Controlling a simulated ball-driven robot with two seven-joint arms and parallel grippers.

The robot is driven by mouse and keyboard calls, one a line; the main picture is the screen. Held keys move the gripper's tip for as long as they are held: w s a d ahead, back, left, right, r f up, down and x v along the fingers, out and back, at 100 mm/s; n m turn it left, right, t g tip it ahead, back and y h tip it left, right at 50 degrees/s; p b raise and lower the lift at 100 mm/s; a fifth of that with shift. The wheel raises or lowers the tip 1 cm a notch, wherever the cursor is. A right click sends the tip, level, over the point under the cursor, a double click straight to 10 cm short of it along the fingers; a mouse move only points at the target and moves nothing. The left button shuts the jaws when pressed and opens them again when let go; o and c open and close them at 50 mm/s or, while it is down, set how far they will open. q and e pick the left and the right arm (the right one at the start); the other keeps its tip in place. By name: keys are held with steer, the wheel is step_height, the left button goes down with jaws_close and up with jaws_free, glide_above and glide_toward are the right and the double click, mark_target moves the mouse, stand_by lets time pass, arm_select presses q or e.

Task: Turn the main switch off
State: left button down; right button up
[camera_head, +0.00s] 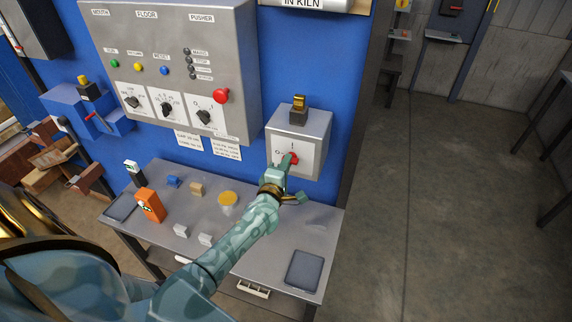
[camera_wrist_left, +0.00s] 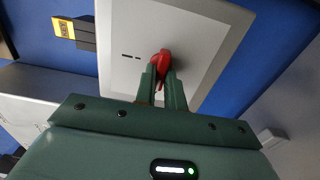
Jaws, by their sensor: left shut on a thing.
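The main switch is a red rotary handle (camera_head: 292,158) on the front of a small grey box (camera_head: 312,142) fixed to the blue wall. The box carries printed marks beside the handle. My left gripper (camera_head: 288,163) reaches up to the box and is shut on the red handle. In the left wrist view the red handle (camera_wrist_left: 161,64) sits between the two green fingers (camera_wrist_left: 162,85), which hide part of it. The handle looks tilted there; its exact setting is hard to read. My right gripper is not in view.
A larger grey control panel (camera_head: 178,40) with knobs and a red button (camera_head: 221,96) hangs to the left. Below, a grey table (camera_head: 265,235) holds an orange box (camera_head: 150,205) and small parts. Open floor lies right.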

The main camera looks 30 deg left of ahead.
arm_select(q)
steer(key=shift+w+a+r, duration=0.1)
steer(key=shift+r, duration=0.2)
steer(key=c, duration=1.5)
jaws_free()
steer(key=v, duration=1.6)
steer(key=shift+f, duration=0.25)
